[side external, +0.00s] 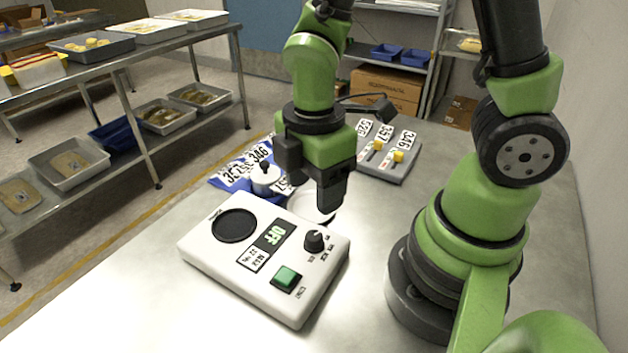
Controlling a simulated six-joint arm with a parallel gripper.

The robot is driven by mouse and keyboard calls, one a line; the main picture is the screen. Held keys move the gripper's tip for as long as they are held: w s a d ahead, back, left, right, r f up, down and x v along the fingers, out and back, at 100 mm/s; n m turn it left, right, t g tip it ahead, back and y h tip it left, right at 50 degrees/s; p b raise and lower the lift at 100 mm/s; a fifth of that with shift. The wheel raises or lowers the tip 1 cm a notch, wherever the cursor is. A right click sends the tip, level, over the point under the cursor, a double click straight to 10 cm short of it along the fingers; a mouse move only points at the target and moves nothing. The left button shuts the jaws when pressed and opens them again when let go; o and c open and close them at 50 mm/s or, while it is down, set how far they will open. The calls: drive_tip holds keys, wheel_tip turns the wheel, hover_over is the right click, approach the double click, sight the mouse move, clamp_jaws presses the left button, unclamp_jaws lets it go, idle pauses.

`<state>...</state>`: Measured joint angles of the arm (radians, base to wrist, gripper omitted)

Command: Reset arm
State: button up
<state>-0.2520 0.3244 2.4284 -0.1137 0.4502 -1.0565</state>
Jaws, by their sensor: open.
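My gripper (331,190) points down above the table, just behind the white scale-like box and in front of the grey switch panel. It is open, and I see nothing held in it. The white box (213,263) has a round black pad (234,225), a display reading OFF (272,235), a black knob (314,241) and a green button (286,277). A pale round dish (312,207) lies partly hidden behind my gripper.
The grey panel (385,170) has yellow switches and number labels. Metal shelves with trays (130,35) stand at the left. The table front (110,300) is clear.

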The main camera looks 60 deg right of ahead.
drive_tip(key=s+d+r+m+t+y, duration=0.1)
drive_tip(key=s+r+m+t, duration=0.1)
drive_tip(key=r+m, duration=0.6)
drive_tip(key=s+d+r+m+t+y, duration=0.1)
drive_tip(key=s+r+m+t, duration=0.2)
drive_tip(key=r+m, duration=0.6)
drive_tip(key=shift+s+d+m+t, duration=0.2)
drive_tip(key=shift+s+m+t, duration=0.1)
drive_tip(key=shift+t, duration=0.8)
